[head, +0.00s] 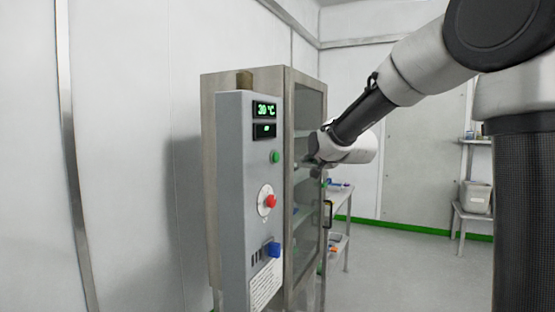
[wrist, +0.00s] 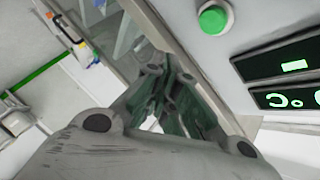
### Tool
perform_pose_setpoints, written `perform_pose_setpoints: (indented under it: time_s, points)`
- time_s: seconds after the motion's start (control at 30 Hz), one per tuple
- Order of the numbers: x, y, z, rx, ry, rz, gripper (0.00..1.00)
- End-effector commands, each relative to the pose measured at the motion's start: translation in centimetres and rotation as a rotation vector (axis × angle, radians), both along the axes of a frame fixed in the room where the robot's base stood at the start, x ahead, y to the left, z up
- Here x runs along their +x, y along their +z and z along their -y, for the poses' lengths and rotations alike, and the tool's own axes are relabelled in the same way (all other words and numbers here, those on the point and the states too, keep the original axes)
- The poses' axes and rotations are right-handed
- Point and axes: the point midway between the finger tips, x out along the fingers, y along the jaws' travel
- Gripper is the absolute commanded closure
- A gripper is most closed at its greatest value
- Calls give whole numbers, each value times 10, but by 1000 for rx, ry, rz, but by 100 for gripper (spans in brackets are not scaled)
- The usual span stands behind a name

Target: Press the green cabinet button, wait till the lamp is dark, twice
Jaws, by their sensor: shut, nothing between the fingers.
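The grey control panel (head: 233,200) stands at the front of the steel cabinet (head: 222,79). The green button (head: 275,157) is on the panel below two displays. It also shows at the top of the wrist view (wrist: 214,17), not visibly pressed. My gripper (head: 304,164) is right of the green button in the head view, in front of the glass door. In the wrist view my gripper (wrist: 157,78) is shut and empty, its fingers apart from the button.
Below the green button are a red button (head: 271,201) and a blue switch (head: 273,249). The upper display (head: 264,109) reads 30 °C; a smaller display (head: 264,131) is under it. A shelved table (head: 341,190) stands behind the cabinet.

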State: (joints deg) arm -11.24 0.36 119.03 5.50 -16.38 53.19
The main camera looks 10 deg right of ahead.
Motion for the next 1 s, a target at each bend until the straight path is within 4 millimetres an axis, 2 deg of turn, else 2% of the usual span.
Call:
perform_pose_setpoints:
  time_s: [0.2,0.43,0.63,1.0]
  points:
    - [19,0,-27,2,2,1,100]
    - [34,0,-46,0,0,0,100]
    - [39,0,-54,0,0,0,100]
    - [39,0,-54,-1,0,0,100]
